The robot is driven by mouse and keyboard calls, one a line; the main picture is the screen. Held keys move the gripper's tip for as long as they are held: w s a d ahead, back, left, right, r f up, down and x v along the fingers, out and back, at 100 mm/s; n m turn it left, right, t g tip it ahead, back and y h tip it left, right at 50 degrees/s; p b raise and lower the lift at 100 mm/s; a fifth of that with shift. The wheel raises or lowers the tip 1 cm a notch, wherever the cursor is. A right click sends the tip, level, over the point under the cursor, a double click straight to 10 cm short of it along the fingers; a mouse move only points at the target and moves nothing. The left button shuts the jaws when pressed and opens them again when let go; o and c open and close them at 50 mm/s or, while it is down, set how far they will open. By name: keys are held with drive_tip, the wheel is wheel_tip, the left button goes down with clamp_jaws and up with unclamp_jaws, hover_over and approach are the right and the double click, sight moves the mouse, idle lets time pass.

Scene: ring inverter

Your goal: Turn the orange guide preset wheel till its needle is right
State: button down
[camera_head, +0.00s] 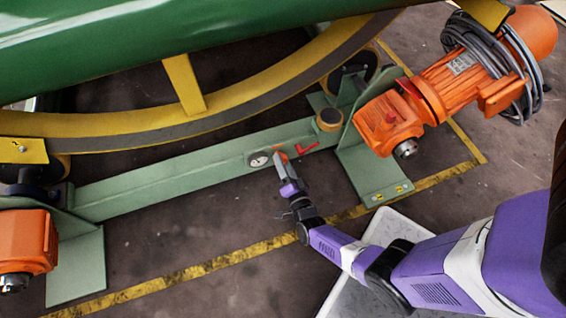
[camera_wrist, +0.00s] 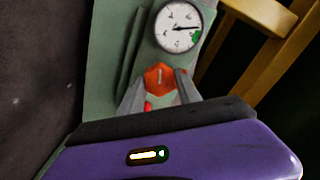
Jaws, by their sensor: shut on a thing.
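The orange guide preset wheel (camera_wrist: 159,76) sits on the green beam, just below a round white dial (camera_wrist: 178,27) in the wrist view. My gripper (camera_wrist: 160,92) is shut on the wheel, with a grey finger on each side of it. The dial's black needle points right, toward a green patch on the right of its face; I cannot tell whether the tip lies inside the patch. In the head view the dial (camera_head: 259,159) is on the beam's front face, left of my gripper (camera_head: 281,160), which mostly hides the wheel.
A red lever (camera_head: 307,148) sticks out of the beam (camera_head: 170,180) just right of my gripper. An orange motor (camera_head: 440,90) with coiled cable stands at the right. A large yellow ring (camera_head: 240,100) and green drum (camera_head: 150,35) hang above.

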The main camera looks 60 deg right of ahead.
drive_tip(key=m, duration=1.2)
drive_tip(key=shift+s+f+m, duration=0.1)
drive_tip(key=shift+f+m, duration=0.05)
drive_tip(key=shift+m, duration=0.15)
idle(0.4)
drive_tip(key=c, duration=0.8)
unclamp_jaws()
drive_tip(key=shift+c, duration=0.2)
drive_tip(key=p+v, duration=0.2)
drive_tip(key=v, duration=0.5)
drive_tip(key=shift+s+a, duration=0.25)
drive_tip(key=shift+s, duration=0.05)
